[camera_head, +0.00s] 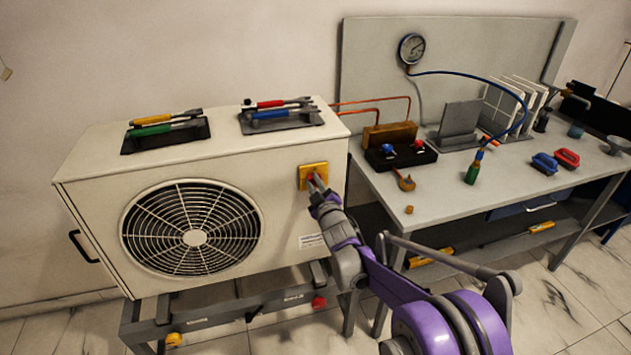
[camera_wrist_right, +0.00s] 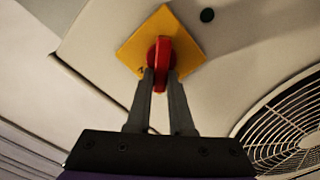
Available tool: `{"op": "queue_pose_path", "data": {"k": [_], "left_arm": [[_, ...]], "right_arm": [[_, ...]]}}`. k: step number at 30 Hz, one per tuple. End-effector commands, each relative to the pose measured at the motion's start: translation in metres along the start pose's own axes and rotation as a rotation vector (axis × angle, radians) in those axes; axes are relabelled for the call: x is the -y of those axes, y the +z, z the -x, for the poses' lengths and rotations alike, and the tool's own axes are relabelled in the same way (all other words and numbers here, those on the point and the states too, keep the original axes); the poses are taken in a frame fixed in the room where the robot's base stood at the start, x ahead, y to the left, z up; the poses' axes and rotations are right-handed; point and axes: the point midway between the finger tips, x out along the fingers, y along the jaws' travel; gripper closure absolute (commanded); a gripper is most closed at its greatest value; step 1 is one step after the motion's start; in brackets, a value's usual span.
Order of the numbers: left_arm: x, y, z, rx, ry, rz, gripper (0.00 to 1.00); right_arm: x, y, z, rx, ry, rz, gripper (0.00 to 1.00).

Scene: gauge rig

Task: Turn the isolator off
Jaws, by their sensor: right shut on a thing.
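The isolator is a yellow square plate (camera_head: 306,170) with a red handle, on the front of the white outdoor unit (camera_head: 90,182), right of its fan grille. In the right wrist view the yellow plate (camera_wrist_right: 188,72) looks like a diamond and the red handle (camera_wrist_right: 160,52) points along the gripper. My right gripper (camera_head: 318,183) is at the isolator. Its two fingers (camera_wrist_right: 160,84) are shut on the red handle, one on each side. The fingers hide part of the handle in the head view. My left gripper is not in view.
Two dark trays with coloured tools (camera_head: 165,134) (camera_head: 282,117) lie on top of the unit. At right, a grey bench (camera_head: 450,195) holds a black manifold block (camera_head: 400,156), a gauge (camera_head: 412,48) on a panel and a blue hose. A red knob (camera_head: 319,302) sits on the stand below.

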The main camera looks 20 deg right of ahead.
Motion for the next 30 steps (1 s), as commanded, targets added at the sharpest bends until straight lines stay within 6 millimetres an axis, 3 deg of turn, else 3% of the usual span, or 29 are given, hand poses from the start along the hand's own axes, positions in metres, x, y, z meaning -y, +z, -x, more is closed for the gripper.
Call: {"op": "queue_pose_path", "data": {"k": [18,30], "left_arm": [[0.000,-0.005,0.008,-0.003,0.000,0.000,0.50],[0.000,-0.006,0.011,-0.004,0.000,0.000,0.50]], "right_arm": [[0.010,0.002,0.000,-0.001,0.000,0.568,1.00],[0.013,0.005,0.000,-0.001,0.000,0.789,1.00]]}}
